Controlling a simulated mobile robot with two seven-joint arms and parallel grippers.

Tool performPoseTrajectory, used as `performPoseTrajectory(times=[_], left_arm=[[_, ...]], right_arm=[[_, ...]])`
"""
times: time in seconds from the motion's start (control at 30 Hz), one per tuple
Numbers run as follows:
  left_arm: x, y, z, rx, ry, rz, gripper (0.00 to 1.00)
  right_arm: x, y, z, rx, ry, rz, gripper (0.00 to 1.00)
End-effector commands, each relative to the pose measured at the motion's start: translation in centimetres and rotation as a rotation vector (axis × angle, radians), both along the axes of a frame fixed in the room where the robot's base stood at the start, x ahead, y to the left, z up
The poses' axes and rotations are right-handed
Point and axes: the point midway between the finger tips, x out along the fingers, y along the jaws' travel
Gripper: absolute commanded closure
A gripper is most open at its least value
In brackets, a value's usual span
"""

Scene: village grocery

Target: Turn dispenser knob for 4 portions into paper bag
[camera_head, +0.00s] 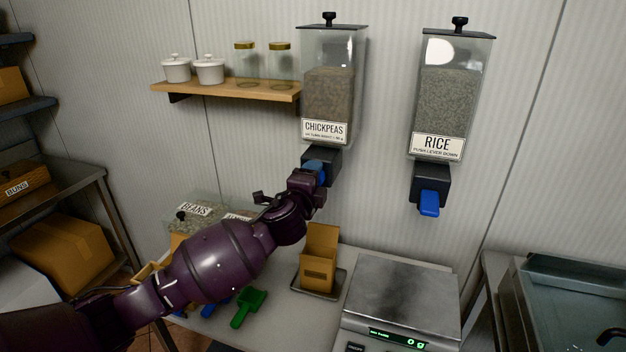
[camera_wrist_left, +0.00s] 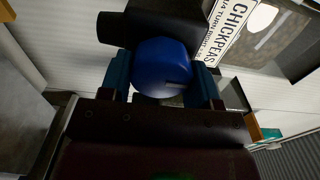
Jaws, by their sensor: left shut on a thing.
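The chickpeas dispenser (camera_head: 328,92) hangs on the wall, mostly full, with a dark outlet below. Its round blue knob (camera_head: 314,168) is partly hidden by my left gripper (camera_head: 312,178). In the left wrist view, the blue knob (camera_wrist_left: 161,68) sits between the two fingers of my left gripper (camera_wrist_left: 162,82), which is shut on it. The open brown paper bag (camera_head: 319,262) stands upright on a small dark tray (camera_head: 338,284) below the dispenser. The inside of the bag is not clear. My right gripper is not in view.
A rice dispenser (camera_head: 450,95) with a blue lever (camera_head: 429,203) hangs to the right. A scale (camera_head: 400,300) stands right of the bag. A green scoop (camera_head: 246,308) and a beans bin (camera_head: 196,214) are at left. A shelf (camera_head: 228,91) holds jars.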

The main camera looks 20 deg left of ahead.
Motion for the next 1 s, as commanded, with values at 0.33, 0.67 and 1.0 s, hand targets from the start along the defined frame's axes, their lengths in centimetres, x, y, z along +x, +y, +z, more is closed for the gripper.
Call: performPoseTrajectory(times=[0.33, 0.67, 1.0], left_arm=[[0.0, 0.0, 0.0, -0.001, 0.0, -0.001, 0.18], [-0.5, 0.0, -0.1, -0.002, 0.001, -0.001, 0.18], [-5.5, 0.2, -0.2, -0.002, 0.001, -0.002, 0.18]], right_arm=[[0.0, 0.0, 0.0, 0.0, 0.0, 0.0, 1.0], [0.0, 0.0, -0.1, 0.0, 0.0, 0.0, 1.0], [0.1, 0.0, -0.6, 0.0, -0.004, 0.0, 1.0]])
